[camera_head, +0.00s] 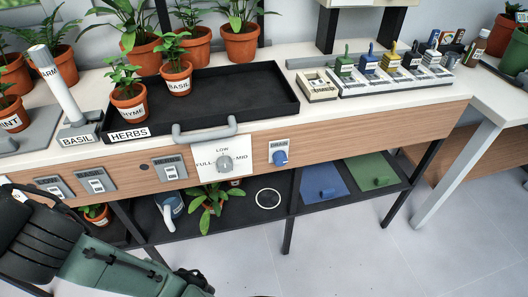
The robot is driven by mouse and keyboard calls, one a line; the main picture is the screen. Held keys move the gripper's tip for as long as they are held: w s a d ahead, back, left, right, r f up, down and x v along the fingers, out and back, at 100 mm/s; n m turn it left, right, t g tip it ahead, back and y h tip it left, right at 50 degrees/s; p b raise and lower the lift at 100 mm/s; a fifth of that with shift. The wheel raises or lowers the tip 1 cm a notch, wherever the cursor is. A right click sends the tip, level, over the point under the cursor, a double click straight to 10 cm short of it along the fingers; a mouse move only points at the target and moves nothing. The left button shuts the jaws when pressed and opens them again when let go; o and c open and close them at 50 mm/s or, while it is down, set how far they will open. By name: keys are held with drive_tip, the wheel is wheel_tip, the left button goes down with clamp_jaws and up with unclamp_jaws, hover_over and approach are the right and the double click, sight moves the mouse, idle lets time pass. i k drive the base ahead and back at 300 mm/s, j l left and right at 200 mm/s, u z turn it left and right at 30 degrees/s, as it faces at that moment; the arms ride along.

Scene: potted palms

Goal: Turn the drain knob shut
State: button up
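The drain knob (280,157) is a blue round knob on a small pale plate with a label that seems to read DRAIN. The plate is fixed to the wooden front of the bench, right of centre. How far the knob is turned cannot be told from here. A grey knob (225,163) sits to its left on a larger white plate (209,145) marked LOW, FULL and MID. My green and black arm is at the lower left, well apart from the knob. My gripper's fingers do not show.
A black herb tray (235,88) with potted plants stands on the bench above, with a grey pipe (205,132) at its front. Several grey switches (170,168) are left of the knobs. The floor in front is clear.

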sight(279, 158)
drive_tip(key=z, duration=0.15)
drive_tip(key=k+l+z, duration=0.15)
drive_tip(key=l, duration=0.25)
drive_tip(key=l+z, duration=0.15)
drive_tip(key=l, duration=0.3)
drive_tip(key=k+l+z, duration=0.2)
drive_tip(key=l, duration=0.25)
drive_tip(key=i, duration=0.1)
